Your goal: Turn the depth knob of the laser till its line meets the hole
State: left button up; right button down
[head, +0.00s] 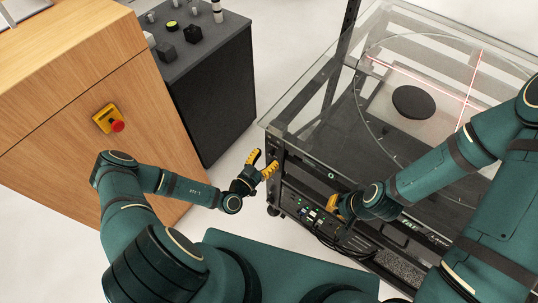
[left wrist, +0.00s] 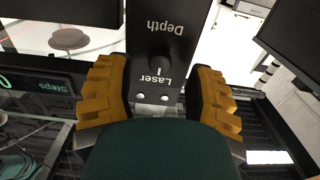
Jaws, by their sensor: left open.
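The depth knob (left wrist: 152,40) is a dark round knob on a black panel lettered "Laser" and "Depth" in the left wrist view. My left gripper (head: 262,164) is open at the front left corner of the glass-topped turntable frame. In the left wrist view, its yellow fingers (left wrist: 159,96) stand apart on either side of the panel, with the knob beyond them and not gripped. A black round spot (head: 413,102), possibly the hole, lies apart from both lines. My right gripper (head: 343,207) is at the frame's front; its opening is unclear.
A wooden cabinet (head: 75,95) with a red emergency button (head: 117,126) stands at left. A dark cabinet (head: 215,90) carries knobs and small parts. A control panel with cables (head: 310,215) sits under the glass. Pale floor lies between the cabinets and frame.

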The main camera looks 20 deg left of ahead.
pick_arm(q)
jog(key=shift+x, duration=0.95)
grip_shut()
